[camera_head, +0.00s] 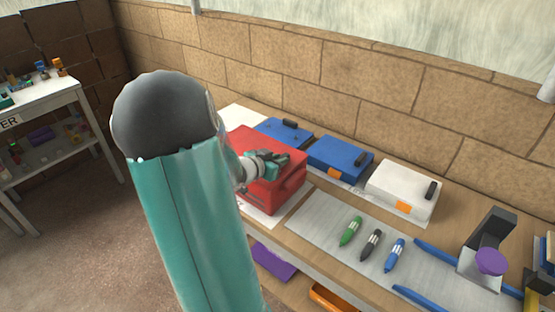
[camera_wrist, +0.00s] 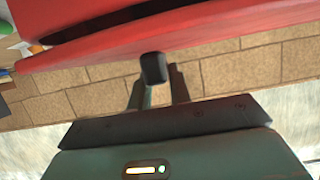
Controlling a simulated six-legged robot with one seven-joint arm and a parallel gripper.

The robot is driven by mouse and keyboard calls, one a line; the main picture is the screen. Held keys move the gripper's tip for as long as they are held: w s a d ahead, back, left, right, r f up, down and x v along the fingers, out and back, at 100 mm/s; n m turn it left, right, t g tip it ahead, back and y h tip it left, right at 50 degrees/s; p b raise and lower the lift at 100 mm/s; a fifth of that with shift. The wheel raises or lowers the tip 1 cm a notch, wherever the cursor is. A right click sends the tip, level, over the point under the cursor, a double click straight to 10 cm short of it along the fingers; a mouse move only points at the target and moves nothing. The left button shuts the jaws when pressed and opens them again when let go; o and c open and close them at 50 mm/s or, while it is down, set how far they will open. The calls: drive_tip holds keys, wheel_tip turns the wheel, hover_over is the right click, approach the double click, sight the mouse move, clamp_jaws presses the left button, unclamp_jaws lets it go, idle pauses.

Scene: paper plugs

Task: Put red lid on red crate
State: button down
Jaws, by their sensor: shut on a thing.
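The red crate (camera_head: 285,193) stands on the bench in the head view, behind and right of my arm. The red lid (camera_head: 248,140) is over its top; I cannot tell there whether it is seated flat. My gripper (camera_head: 278,158) is at the lid, shut on it. In the wrist view, my gripper (camera_wrist: 156,80) is by a black block at the lower edge of a wide red surface (camera_wrist: 220,35). A dark gap runs between red parts at upper left. The exact grip point is partly hidden.
Two blue boxes (camera_head: 340,157) and a white box (camera_head: 402,188) with black handles stand right of the crate. Green, black and blue markers (camera_head: 371,244) lie on a grey mat (camera_head: 318,222). A purple-knobbed device (camera_head: 490,262) is far right. A brick wall rises behind.

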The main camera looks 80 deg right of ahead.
drive_tip(key=shift+f, duration=0.25)
drive_tip(key=c, duration=1.2)
unclamp_jaws()
drive_tip(key=v, duration=1.3)
drive_tip(key=shift+w+a, duration=0.25)
drive_tip(key=shift+a, duration=0.05)
drive_tip(key=shift+r, duration=0.15)
